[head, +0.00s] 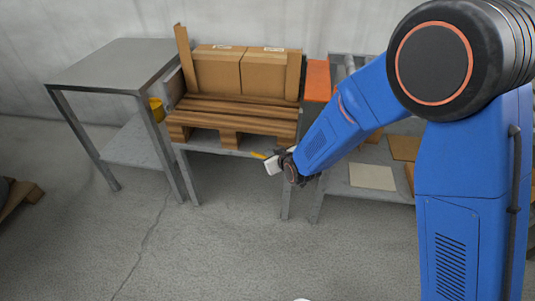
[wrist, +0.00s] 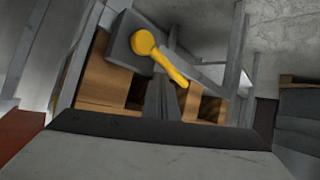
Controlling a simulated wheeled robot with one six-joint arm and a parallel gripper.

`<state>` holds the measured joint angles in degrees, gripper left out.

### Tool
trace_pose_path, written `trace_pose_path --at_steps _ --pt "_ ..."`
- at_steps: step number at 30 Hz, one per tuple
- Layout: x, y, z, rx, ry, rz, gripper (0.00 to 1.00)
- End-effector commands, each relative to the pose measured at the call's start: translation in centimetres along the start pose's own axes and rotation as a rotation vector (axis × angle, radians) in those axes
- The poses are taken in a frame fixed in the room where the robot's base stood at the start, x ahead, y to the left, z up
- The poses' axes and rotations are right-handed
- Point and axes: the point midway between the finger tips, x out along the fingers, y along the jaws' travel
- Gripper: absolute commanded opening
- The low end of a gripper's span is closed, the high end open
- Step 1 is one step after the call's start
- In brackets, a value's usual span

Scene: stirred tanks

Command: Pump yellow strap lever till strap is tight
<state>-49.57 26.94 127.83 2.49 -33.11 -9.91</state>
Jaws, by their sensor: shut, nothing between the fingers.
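The yellow lever (head: 258,155) shows as a small bar at the front edge of the bench, below the pallet. In the wrist view the lever (wrist: 165,60) is larger, with a round knob at its upper left end and a shaft slanting down to the right. My gripper (head: 272,166) is shut and empty, just right of and below the lever in the head view. I cannot tell whether it touches the lever. The strap cannot be made out, so its tightness does not show.
A wooden pallet (head: 235,118) with two cardboard boxes (head: 217,70) sits on the bench. A grey metal table (head: 112,62) stands at left, with a yellow container (head: 157,109) beside it. A lower shelf (head: 350,187) with flat panels lies at right. The floor in front is clear.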

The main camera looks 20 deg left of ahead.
Motion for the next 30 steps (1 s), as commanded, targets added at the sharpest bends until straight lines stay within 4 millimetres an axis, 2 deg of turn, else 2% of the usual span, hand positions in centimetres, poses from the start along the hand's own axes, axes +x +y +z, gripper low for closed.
trace_pose_path --at_steps 30 --pt "0.68 -0.53 0.40 -0.001 0.002 0.000 0.00"
